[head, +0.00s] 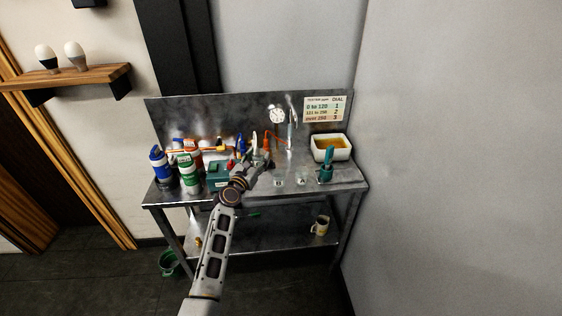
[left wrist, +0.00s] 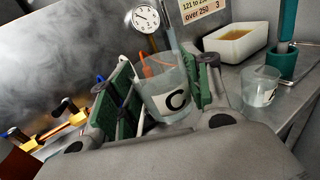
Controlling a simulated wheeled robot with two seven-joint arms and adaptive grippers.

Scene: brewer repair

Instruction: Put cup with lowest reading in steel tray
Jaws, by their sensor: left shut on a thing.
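My left gripper (head: 262,164) reaches over the steel bench. In the left wrist view its green-padded fingers (left wrist: 160,102) are closed around a clear cup marked C (left wrist: 176,98), which looks slightly tilted in that picture. Another clear cup, marked A (left wrist: 260,86), stands to the right, apart from the gripper; it also shows in the head view (head: 301,180). A further small clear cup (head: 278,182) stands left of it. A teal handheld tool, perhaps the meter (head: 326,165), stands upright at the right; no reading is legible. I cannot make out a separate steel tray. My right gripper is not in view.
A white basin with amber liquid (head: 342,154) stands at the back right. Spray cans (head: 189,175) and a teal box (head: 218,178) crowd the left. A mug (head: 320,226) stands on the lower shelf.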

